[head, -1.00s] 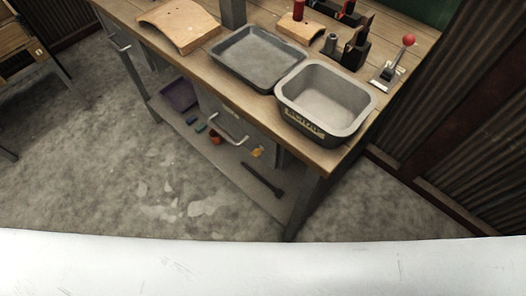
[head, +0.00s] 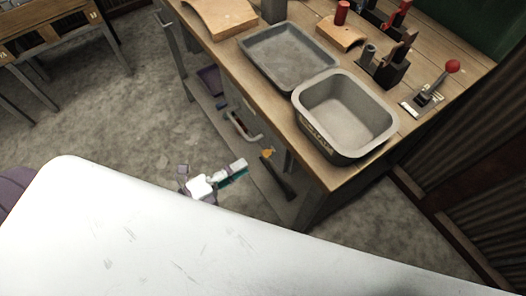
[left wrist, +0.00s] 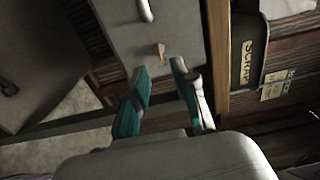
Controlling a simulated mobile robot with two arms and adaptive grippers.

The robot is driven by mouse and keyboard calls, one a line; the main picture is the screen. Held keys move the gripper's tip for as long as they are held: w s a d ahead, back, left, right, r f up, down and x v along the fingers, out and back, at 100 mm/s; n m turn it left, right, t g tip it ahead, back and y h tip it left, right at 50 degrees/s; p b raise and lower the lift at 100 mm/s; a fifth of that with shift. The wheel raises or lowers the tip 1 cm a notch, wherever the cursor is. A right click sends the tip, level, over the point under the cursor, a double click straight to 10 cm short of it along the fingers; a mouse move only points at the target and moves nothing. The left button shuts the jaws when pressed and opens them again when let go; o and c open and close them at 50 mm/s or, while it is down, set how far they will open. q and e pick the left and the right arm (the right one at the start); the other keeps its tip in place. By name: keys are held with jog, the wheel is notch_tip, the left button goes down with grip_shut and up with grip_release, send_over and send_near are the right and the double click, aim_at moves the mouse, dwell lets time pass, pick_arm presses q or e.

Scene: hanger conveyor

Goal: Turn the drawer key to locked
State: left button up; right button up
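The drawer key (head: 267,153) is a small orange-yellow piece on the grey drawer front (left wrist: 185,35), beside the curved metal handle (head: 242,127). In the left wrist view the key (left wrist: 160,50) sticks out just beyond and between my fingertips. My left gripper (head: 238,167) is in front of the drawer, with teal fingers; it also shows in the left wrist view (left wrist: 160,68). Its fingers are apart, with nothing between them, and do not appear to touch the key. My right gripper is not in view.
The wooden workbench (head: 312,160) carries a grey bin (head: 345,110), a shallow tray (head: 290,55) and a red-knobbed lever (head: 452,67). A dark bar (head: 278,178) lies on the lower shelf. The bin's "SCRAP" label (left wrist: 248,62) shows in the left wrist view.

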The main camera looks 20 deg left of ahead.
aim_at(268, 152)
pick_arm(q)
jog(key=x, duration=0.7)
jog(key=shift+d+p, duration=0.15)
jog(key=shift+p, duration=0.3)
jog(key=shift+w, duration=0.15)
grip_shut()
